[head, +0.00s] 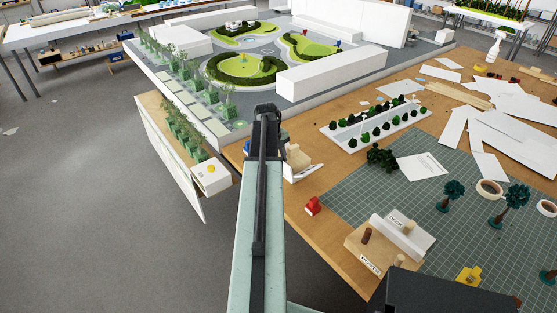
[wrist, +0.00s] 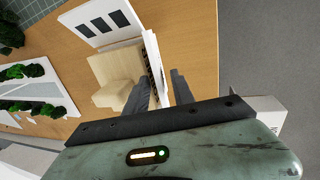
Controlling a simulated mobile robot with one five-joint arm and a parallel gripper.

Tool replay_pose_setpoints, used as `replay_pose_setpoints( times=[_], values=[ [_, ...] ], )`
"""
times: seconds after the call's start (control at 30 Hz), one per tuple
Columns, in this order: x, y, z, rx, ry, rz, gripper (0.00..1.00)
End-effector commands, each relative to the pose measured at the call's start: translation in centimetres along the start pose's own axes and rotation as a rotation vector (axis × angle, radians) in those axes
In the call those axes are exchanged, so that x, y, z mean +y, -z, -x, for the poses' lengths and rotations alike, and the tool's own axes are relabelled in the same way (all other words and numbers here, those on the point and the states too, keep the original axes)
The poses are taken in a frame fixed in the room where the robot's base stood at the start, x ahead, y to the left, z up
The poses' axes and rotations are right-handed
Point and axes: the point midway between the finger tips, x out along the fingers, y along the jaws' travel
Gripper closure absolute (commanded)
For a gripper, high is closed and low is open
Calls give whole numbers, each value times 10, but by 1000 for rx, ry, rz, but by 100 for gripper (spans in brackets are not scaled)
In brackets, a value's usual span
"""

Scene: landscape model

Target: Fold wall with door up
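A small house model with a light wooden base (wrist: 105,68) and a block on it stands at the table edge; it also shows beside my arm in the head view (head: 296,157). One white wall with dark window-like openings (wrist: 97,22) lies folded outward from the base. A second white wall (wrist: 153,52) is seen nearly edge-on, steeply raised, at the base's right side. I cannot make out which wall has the door. My gripper (wrist: 164,88) is open, its fingers apart around the near part of the second wall. In the head view my arm hides most of this.
A white planted strip (head: 375,124) and a green cutting mat (head: 400,200) lie to the right. A red piece (head: 313,205) and a labelled wooden block (head: 370,255) stand nearer. The big landscape model (head: 330,80) is behind.

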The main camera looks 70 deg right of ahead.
Motion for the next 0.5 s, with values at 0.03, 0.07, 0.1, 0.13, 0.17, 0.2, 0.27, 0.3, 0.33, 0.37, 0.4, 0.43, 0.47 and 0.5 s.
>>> replay_pose_setpoints(
  times=[0.03, 0.07, 0.1, 0.13, 0.17, 0.2, 0.27, 0.3, 0.33, 0.37, 0.4, 0.43, 0.47, 0.5],
  values=[
    [0, 0, 0, 0, 0, 0, 71],
    [0, 0, 0, 0, -1, 0, 71],
    [0, 0, 0, 0, -1, 0, 71],
    [0, 0, 0, 0, -1, 0, 71],
    [0, 0, 0, 0, -1, 0, 71],
    [0, 0, 0, 0, -1, 0, 71],
    [0, 0, 2, 0, -1, 0, 71],
    [1, 0, 4, 0, -1, 0, 71],
    [1, 0, 6, 0, -1, 0, 71],
    [1, 0, 9, 0, -1, 0, 71],
    [1, 0, 14, 0, -1, 0, 71],
    [1, 0, 19, 0, -1, 0, 71],
    [2, 0, 24, 0, -1, 0, 71],
    [2, 0, 31, 0, -1, 0, 71]
  ],
)
